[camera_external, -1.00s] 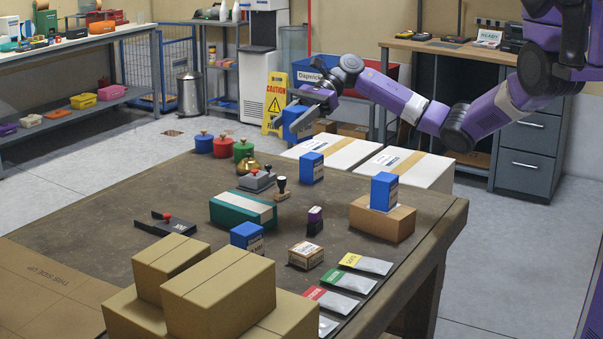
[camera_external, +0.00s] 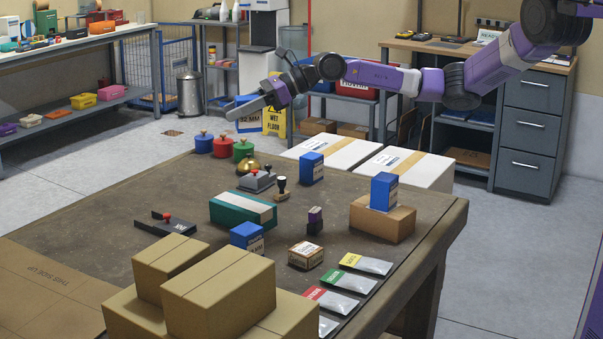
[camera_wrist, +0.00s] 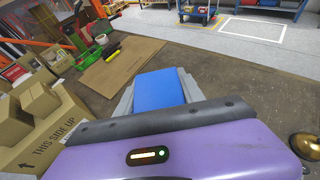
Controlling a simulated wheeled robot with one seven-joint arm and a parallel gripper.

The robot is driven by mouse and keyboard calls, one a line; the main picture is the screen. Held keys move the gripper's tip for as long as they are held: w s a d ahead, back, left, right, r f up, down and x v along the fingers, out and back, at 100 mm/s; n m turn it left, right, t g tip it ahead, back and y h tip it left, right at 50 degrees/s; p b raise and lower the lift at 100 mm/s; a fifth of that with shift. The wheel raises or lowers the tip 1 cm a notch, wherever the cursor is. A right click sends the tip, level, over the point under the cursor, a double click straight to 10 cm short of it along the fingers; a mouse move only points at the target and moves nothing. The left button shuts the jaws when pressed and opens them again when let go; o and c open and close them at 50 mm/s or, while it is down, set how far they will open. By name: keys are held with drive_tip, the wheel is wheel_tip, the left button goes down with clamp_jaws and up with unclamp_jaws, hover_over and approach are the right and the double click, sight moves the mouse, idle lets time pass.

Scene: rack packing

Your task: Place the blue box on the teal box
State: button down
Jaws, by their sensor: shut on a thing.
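My gripper (camera_external: 250,107) is shut on a blue box (camera_external: 243,124) with a white label and holds it in the air above the far edge of the table. In the wrist view the held blue box (camera_wrist: 158,90) shows between the grey fingers. The teal box (camera_external: 229,213) has a pale strip along its top and lies on the middle of the table, below and nearer than my gripper. Its top is clear. Other blue boxes stand near the white cartons (camera_external: 311,168), on a brown carton (camera_external: 384,190) and in front of the teal box (camera_external: 247,236).
Blue, red and green pots (camera_external: 222,145), a brass bell (camera_external: 247,164), a grey device (camera_external: 257,181) and a stamp (camera_external: 282,190) stand behind the teal box. Stacked cartons (camera_external: 220,290) fill the near edge. Bare tabletop (camera_external: 120,195) lies to the left.

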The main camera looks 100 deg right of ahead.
drive_tip(key=shift+d+f+b, duration=0.1)
drive_tip(key=shift+f+b, duration=2.1)
drive_tip(key=shift+f, duration=7.65)
drive_tip(key=shift+f, duration=0.2)
drive_tip(key=c, duration=0.7)
unclamp_jaws()
drive_tip(key=shift+r, duration=0.1)
